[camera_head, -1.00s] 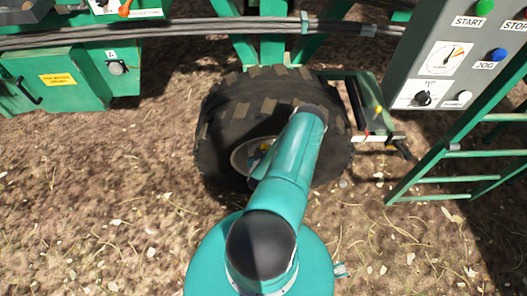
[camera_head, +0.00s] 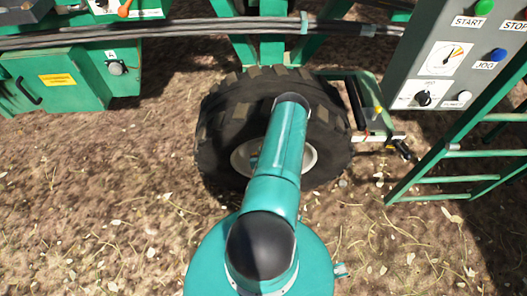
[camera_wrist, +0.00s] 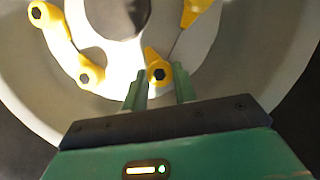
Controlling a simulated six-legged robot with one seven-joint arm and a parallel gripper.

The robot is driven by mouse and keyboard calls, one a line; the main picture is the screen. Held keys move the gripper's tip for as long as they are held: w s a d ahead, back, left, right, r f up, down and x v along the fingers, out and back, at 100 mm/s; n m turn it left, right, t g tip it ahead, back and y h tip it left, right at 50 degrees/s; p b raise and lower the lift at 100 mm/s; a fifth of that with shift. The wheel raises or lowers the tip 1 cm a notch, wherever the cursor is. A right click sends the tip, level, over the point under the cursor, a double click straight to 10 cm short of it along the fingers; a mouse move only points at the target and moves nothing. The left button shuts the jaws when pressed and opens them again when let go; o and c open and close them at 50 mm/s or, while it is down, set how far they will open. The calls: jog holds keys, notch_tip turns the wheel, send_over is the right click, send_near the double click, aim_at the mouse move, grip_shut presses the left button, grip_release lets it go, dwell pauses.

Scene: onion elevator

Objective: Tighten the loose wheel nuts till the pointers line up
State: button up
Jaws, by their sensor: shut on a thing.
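In the wrist view, my gripper (camera_wrist: 159,85) is at the wheel's pale rim (camera_wrist: 110,62), its two fingers on either side of a yellow pointer with a dark nut centre (camera_wrist: 158,74). It is shut on this nut pointer, whose tip leans up and left. Another yellow pointer (camera_wrist: 195,9) at the upper right aims down and left; these two tips do not meet. On the left, an upper pointer (camera_wrist: 42,14) and a lower pointer (camera_wrist: 90,75) face each other. In the head view, my arm hides the gripper and most of the hub of the tyre (camera_head: 225,115).
A grey control panel (camera_head: 450,60) and a green ladder (camera_head: 470,152) stand right of the wheel. A green box (camera_head: 55,80) is at the left. Cables (camera_head: 150,32) run across above the wheel. The straw-strewn soil in front is open.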

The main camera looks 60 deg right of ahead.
jog(key=m+t, duration=0.1)
jog(key=m, duration=0.1)
jog(key=m+t+y, duration=0.1)
jog(key=m+t, duration=0.1)
jog(key=m, duration=0.1)
jog(key=m+t, duration=0.2)
jog(key=shift+s+d+f+m+y, duration=0.1)
jog(key=shift+s+f+m+y, duration=0.05)
jog(key=shift+s+m+y, duration=0.25)
dwell(0.5)
jog(key=o, duration=1)
jog(key=shift+c, duration=0.2)
jog(key=v, duration=1.3)
jog(key=shift+s+a, duration=0.25)
